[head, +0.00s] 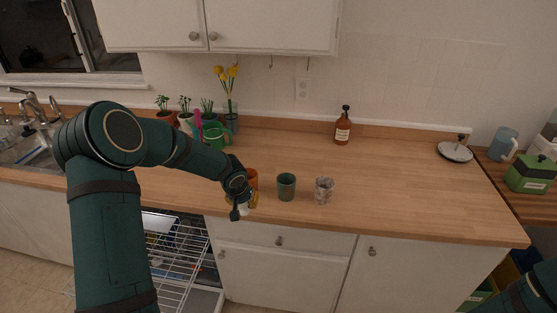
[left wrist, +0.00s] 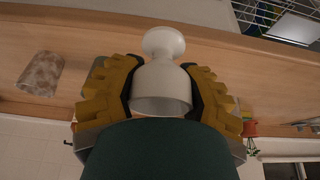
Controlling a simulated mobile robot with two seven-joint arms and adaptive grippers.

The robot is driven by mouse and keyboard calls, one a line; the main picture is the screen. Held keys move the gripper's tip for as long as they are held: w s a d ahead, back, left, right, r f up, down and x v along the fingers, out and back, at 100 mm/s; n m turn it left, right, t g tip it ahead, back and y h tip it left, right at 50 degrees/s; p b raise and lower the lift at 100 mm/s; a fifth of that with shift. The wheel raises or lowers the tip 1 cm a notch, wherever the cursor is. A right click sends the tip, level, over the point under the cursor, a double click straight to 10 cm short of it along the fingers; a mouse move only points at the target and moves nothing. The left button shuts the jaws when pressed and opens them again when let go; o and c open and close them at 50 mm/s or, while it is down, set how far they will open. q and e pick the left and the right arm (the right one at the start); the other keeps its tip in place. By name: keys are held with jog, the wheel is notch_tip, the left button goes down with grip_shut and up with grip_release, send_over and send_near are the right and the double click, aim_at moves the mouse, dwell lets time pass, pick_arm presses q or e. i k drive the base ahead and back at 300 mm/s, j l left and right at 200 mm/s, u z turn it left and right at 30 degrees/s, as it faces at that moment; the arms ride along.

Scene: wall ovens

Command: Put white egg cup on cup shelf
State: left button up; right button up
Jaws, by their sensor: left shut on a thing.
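The white egg cup (left wrist: 162,88) is between the yellow-padded fingers of my left gripper (left wrist: 160,95) in the left wrist view, its wide open end toward my palm and its round foot pointing away. In the head view my left gripper (head: 243,207) is at the counter's front edge, beside the orange cup (head: 252,177); the egg cup is mostly hidden there. My right arm shows only at the lower right corner, and its gripper is out of view. I cannot clearly identify a cup shelf.
A green cup (head: 286,187) and a speckled cup (head: 323,191) stand on the wooden counter (head: 420,203) right of my left gripper. Potted plants and a green mug (head: 214,136) stand behind my arm. A pulled-out dishwasher rack (head: 180,250) lies below. The counter's right half is largely clear.

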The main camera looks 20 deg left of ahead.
aim_at(155, 223)
jog(key=i, duration=1)
